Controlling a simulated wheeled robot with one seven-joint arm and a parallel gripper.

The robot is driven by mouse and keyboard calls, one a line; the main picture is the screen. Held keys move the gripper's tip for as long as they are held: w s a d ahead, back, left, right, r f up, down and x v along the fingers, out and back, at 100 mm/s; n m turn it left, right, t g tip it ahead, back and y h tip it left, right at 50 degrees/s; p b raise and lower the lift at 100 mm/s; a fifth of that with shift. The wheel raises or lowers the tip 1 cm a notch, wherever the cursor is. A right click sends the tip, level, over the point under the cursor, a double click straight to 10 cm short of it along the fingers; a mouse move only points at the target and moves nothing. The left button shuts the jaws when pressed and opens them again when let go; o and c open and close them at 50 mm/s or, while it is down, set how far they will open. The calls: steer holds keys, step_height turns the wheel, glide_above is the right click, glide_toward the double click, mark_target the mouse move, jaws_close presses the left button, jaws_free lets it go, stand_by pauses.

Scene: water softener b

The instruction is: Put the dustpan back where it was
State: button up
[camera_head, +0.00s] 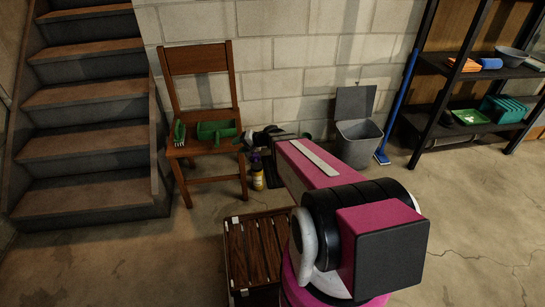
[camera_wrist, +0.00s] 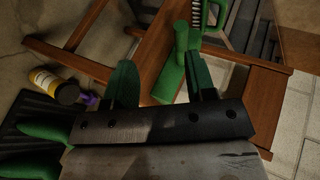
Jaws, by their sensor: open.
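The green dustpan (camera_head: 215,130) lies on the seat of the wooden chair (camera_head: 198,62). A green hand brush (camera_head: 179,131) with pale bristles is left of it on the seat. In the wrist view the brush's bristles (camera_wrist: 220,14) are at the top. A bright green part (camera_wrist: 172,78), seemingly of the dustpan, shows near the right finger.
A yellow bottle (camera_head: 257,179) stands on the floor by the chair's right leg. A slatted wooden crate (camera_head: 257,250) is in front. A grey bin (camera_head: 358,140), a blue broom (camera_head: 400,95) and a black shelf (camera_head: 440,110) stand right. Stairs (camera_head: 90,100) rise left. Floor between stairs and crate is clear.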

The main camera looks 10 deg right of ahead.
steer(key=s+d+r+n+g+h, duration=0.1)
steer(key=s+d+r+g+h, duration=0.1)
steer(key=s+d+h, duration=0.3)
steer(key=s+d+r+n+g+h, duration=0.2)
steer(key=s+d+h, duration=0.4)
steer(key=s, duration=0.6)
steer(key=d, duration=0.2)
steer(key=shift+d+r+g, duration=0.25)
steer(key=shift+d+g, duration=0.1)
steer(key=shift+g, duration=0.05)
